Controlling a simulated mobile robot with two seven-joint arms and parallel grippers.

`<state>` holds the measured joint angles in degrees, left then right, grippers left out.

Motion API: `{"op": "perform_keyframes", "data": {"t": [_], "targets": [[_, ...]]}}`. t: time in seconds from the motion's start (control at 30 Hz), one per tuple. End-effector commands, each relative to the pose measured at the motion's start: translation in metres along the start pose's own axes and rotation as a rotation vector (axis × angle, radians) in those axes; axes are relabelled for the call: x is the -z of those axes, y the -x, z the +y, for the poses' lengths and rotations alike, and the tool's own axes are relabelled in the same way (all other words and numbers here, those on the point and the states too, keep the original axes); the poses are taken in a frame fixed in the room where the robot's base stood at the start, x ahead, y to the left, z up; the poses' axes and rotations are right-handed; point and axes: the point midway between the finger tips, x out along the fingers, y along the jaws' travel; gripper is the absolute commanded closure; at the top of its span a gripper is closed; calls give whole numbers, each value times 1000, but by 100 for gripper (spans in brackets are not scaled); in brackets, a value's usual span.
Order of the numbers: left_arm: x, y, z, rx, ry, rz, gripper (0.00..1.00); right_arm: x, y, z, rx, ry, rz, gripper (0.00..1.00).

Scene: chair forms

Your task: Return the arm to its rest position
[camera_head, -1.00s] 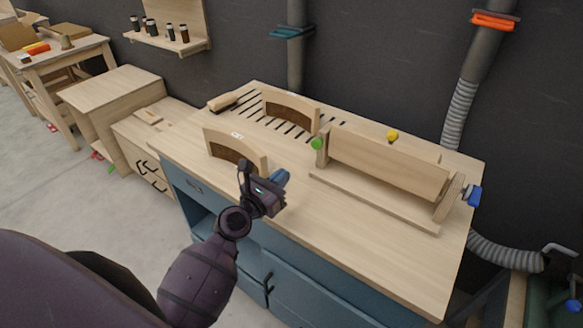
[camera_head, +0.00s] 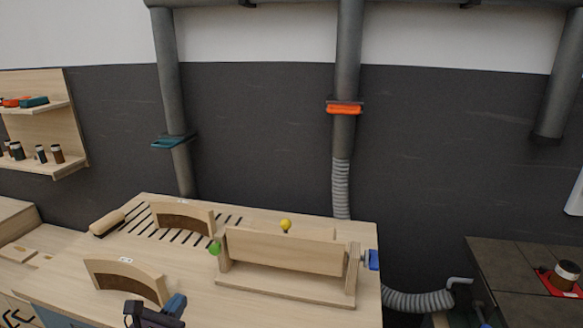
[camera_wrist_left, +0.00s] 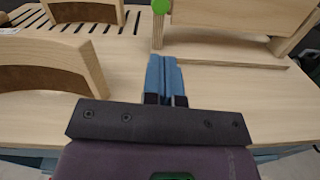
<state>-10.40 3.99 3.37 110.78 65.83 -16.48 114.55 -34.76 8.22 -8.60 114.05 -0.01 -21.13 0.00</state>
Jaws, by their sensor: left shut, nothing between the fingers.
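My left gripper (camera_head: 174,305) is at the bottom of the head view, over the front part of the wooden workbench top (camera_head: 330,300). Its blue fingers are shut with nothing between them. They also show in the left wrist view (camera_wrist_left: 164,78), pointing toward the bench fixture, apart from it. Most of the left arm is out of the head view. My right gripper is not in view.
Two curved wooden forms (camera_head: 125,280) (camera_head: 183,217) stand on the bench left of the gripper and behind it. A wooden clamp fixture (camera_head: 285,252) with green, yellow and blue knobs stands to the right. Ducts (camera_head: 345,130) run along the dark wall. A dark table is at the right.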

Motion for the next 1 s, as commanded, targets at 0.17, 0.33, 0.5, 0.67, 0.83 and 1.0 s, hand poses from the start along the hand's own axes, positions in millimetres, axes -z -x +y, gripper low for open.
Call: {"op": "perform_keyframes", "data": {"t": [0.17, 0.33, 0.5, 0.67, 0.83, 1.0], "targets": [[3, 0, 0, 2, -350, 19, 100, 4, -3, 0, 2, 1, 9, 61], [6, -1, -3, 19, -786, 50, 100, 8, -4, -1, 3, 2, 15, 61], [15, 3, -8, 58, -1244, 90, 100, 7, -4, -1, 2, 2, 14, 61], [30, 14, -13, 127, -1687, 135, 100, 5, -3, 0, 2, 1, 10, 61], [53, 35, -18, 248, -2155, 179, 100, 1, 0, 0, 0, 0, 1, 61], [79, 64, -24, 418, -2582, 200, 100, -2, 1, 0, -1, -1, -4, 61]]}}
